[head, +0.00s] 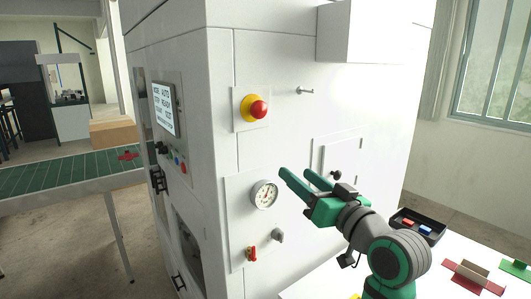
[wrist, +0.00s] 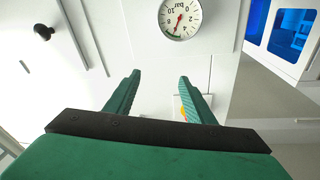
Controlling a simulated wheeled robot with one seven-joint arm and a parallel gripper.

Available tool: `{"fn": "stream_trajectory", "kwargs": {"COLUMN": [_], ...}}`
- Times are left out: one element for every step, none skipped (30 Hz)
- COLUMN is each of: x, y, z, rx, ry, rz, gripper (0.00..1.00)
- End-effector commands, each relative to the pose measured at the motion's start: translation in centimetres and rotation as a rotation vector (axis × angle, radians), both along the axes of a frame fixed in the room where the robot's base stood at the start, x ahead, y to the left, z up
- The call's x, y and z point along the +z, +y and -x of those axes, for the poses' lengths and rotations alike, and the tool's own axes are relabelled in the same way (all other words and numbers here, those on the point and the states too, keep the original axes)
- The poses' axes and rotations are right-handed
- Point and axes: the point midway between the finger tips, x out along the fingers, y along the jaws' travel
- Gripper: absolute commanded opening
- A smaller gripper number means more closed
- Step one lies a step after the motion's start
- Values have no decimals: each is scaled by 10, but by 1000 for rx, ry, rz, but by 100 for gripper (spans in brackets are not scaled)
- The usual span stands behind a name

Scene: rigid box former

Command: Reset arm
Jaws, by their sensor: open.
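My gripper (head: 284,174) is green with dark parts and is raised in front of the white machine (head: 215,130). In the wrist view its two fingers (wrist: 160,79) stand apart with nothing between them. The fingertips point toward the machine's front, close to the round pressure gauge (head: 264,194) in the head view. The gauge also shows in the wrist view (wrist: 180,17), beyond the fingertips. Whether the fingers touch the panel cannot be told.
The panel bears a red emergency button (head: 258,109), a peg (head: 306,91), a red valve handle (head: 251,253) and a grey knob (head: 278,236). A white table (head: 420,277) holds a black tray (head: 433,221) and coloured parts (head: 471,276). A green conveyor (head: 70,176) lies left.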

Motion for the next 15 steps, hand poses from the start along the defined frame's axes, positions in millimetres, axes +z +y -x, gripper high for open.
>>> {"fn": "stream_trajectory", "kwargs": {"x": [-23,-34,-49,-61,-73,-88,-100,-111,-127,-139,-150,-166,-177,-188,-204], "y": [1,0,0,0,0,0,0,0,1,1,2,2,3,4,5], "z": [-5,-7,-10,-11,-13,-14,-14,-15,-15,-14,-14,-12,-10,-9,-6], "rx": [-14,-26,-40,-51,-63,-78,-91,-102,-118,-129,-143,-160,-172,-184,-200], "ry": [15,20,27,33,38,46,51,56,64,70,76,84,88,94,102], "rz": [-25,-39,-56,-68,-80,-95,-105,-115,-126,-135,-143,-152,-158,-164,-171], "gripper": [49,49,49,49,49,49,49,49,49,49,49,49,49,49,49]}}
